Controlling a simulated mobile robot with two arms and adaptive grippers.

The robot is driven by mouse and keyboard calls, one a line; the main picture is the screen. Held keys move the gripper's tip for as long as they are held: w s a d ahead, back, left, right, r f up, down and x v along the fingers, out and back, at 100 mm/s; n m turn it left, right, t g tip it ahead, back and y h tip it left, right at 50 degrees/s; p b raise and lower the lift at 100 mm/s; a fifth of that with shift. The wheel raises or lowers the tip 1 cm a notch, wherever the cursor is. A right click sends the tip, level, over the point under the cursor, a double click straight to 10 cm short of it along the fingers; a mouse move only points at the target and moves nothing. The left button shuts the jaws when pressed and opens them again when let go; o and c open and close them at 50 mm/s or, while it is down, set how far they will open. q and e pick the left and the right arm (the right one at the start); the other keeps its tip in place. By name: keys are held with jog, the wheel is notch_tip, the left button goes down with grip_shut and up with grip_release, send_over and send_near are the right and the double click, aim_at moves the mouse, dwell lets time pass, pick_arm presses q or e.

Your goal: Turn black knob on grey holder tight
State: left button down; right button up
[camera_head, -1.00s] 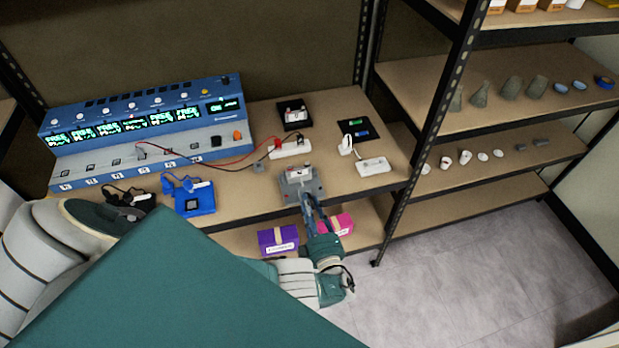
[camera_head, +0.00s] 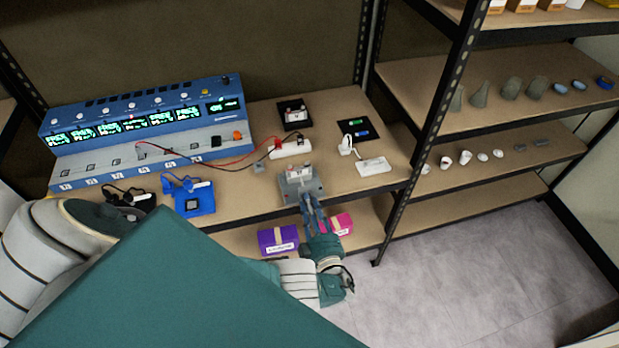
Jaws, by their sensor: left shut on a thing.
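The grey holder (camera_head: 297,183) stands at the front edge of the wooden bench, right of its middle, with a light part on top. My left gripper (camera_head: 308,201) reaches up from below to the front of the holder. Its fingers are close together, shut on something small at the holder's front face. The black knob is not clearly visible; the fingers cover that spot, so the thing held appears to be the knob. How tight it is cannot be seen. My right gripper is not in view.
A blue multi-channel device (camera_head: 150,125) with displays fills the bench's left. A blue module (camera_head: 194,201) lies left of the holder, a white power strip (camera_head: 290,148) behind it and a white block (camera_head: 373,166) to its right. Purple (camera_head: 278,240) and pink (camera_head: 341,223) boxes sit below.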

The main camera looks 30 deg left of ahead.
pick_arm(q)
jog(key=shift+d+f, duration=0.1)
jog(key=c, duration=1.5)
grip_release()
jog(key=shift+o, duration=0.2)
